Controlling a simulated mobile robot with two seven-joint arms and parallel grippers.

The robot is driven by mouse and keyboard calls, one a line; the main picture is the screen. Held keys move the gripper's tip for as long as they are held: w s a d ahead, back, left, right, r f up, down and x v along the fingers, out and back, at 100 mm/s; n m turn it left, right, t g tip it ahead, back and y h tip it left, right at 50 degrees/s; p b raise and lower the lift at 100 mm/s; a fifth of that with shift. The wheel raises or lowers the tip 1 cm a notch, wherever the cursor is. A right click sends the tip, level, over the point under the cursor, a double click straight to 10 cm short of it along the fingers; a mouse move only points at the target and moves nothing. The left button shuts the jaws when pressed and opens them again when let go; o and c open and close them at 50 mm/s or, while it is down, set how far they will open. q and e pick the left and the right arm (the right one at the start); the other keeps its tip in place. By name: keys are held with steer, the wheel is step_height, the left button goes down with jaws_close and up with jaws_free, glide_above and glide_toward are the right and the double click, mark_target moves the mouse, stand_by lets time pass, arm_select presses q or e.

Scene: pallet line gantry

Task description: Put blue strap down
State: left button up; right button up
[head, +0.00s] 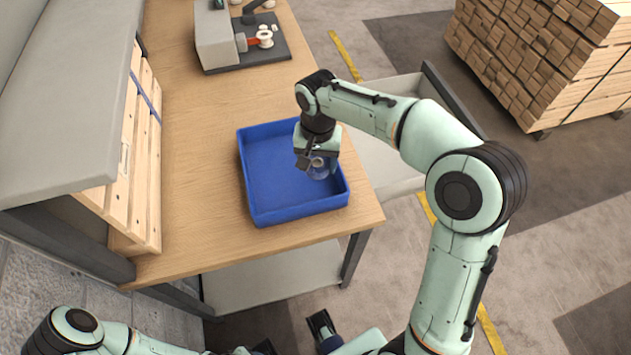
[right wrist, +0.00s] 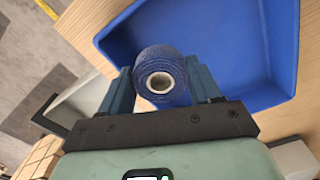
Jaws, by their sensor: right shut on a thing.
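The blue strap is a roll with a pale round core (right wrist: 160,83). In the right wrist view it sits between the two blue fingers of my right gripper (right wrist: 160,88), which is shut on it. In the head view the right gripper (head: 317,165) holds the strap (head: 319,173) over the right part of a blue tray (head: 262,218), inside its outline. The tray looks otherwise empty. I cannot tell whether the strap touches the tray floor.
The tray stands on a wooden table (head: 190,150) near its right front corner. A grey device on a dark base (head: 270,52) stands at the far end. Wooden slats (head: 140,170) lean along the left.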

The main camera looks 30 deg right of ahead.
mark_target(318, 163)
step_height(318, 163, down, 9)
steer(key=shift+r+b, duration=0.15)
steer(key=shift+b, duration=0.35)
steer(key=o, duration=0.7)
steer(key=shift+f, duration=0.25)
steer(key=shift+o, duration=0.9)
steer(key=shift+r, duration=0.15)
steer(key=shift+r, duration=0.3)
step_height(318, 163, up, 12)
steer(key=shift+f+p, duration=0.2)
steer(key=shift+p, duration=0.7)
